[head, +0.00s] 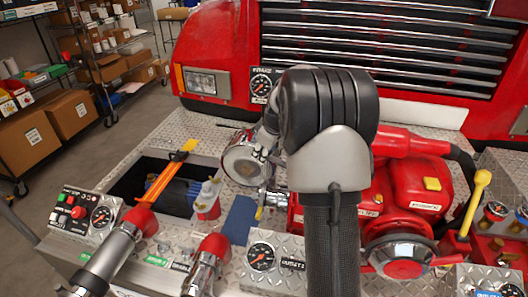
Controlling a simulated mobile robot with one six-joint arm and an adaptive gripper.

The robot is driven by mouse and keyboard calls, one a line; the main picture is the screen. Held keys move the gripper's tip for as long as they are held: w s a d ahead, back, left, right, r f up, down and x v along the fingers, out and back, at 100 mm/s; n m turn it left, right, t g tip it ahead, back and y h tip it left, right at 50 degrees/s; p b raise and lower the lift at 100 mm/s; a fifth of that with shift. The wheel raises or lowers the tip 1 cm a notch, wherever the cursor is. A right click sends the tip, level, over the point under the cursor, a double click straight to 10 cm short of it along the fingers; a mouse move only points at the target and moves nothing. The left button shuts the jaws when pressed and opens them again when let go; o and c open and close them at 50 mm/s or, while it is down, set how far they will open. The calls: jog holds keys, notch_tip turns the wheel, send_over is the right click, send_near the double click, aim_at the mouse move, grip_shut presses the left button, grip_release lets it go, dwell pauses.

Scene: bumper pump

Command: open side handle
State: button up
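A yellow-knobbed lever (476,196) stands tilted on the red block at the right side of the pump. A smaller yellow-tipped lever (261,207) sits low at the pump's left, beside a blue cloth. I cannot tell which of these is the side handle. My arm fills the middle of the head view and covers part of the red pump (392,190). My gripper (265,160) seems to be partly visible left of the arm, in front of a round silver cap (241,164). Its fingers are not clear, and any contact cannot be told.
A tread-plate bumper carries an open bin (130,181) with orange-handled tools. Red-collared pipe fittings (213,247), gauges (260,257) and a control panel (84,214) line the front. The truck grille (385,50) rises behind. Shelves and boxes (27,138) stand left.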

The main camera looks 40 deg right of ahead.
grip_shut()
jog(key=shift+a, duration=0.1)
dwell(0.4)
